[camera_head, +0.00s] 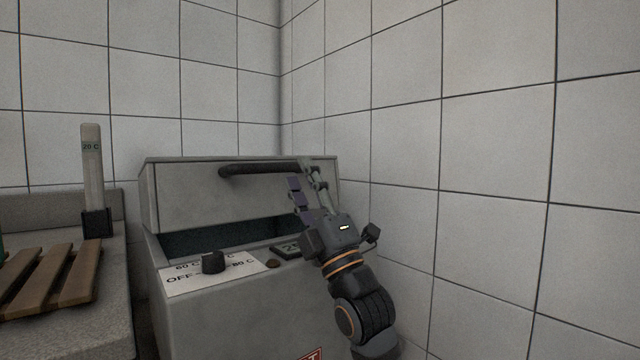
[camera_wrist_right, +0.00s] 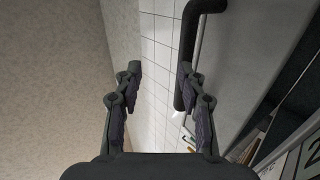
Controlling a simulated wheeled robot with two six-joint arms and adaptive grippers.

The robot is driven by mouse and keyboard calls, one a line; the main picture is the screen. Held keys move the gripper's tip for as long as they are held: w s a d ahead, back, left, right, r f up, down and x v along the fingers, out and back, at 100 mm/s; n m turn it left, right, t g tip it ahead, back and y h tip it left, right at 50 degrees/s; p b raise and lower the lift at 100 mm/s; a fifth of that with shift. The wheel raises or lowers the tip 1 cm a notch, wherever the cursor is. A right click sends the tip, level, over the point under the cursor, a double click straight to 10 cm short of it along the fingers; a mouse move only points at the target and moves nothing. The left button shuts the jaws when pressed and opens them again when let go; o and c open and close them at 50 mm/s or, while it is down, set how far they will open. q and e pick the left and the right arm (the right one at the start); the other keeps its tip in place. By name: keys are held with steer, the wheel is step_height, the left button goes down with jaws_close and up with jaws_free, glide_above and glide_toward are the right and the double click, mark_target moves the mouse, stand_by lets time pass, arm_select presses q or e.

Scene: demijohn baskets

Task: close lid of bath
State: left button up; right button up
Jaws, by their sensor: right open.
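The grey bath (camera_head: 235,315) stands in the corner, with its lid (camera_head: 205,198) raised and a dark opening (camera_head: 225,238) showing below the lid's front. A black bar handle (camera_head: 255,168) runs across the lid; it also shows in the right wrist view (camera_wrist_right: 190,45). My right gripper (camera_head: 303,176) is open at the right end of the handle. In the right wrist view its fingers (camera_wrist_right: 159,70) are apart, with only tiled wall between them. The handle lies by the right-hand finger and is partly hidden by it; I cannot tell whether they touch. My left gripper is out of view.
The bath's front panel holds a black knob (camera_head: 212,262) and a small display (camera_head: 287,250). A stone counter (camera_head: 100,340) with a wooden slatted rack (camera_head: 50,280) and an upright thermometer (camera_head: 92,165) stands at the left. Tiled walls (camera_head: 480,150) close in behind and right.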

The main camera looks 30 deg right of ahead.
steer(key=s+d, duration=0.1)
steer(key=s, duration=0.5)
steer(key=shift+s, duration=0.2)
steer(key=shift+d, duration=0.1)
steer(key=shift+c, duration=0.4)
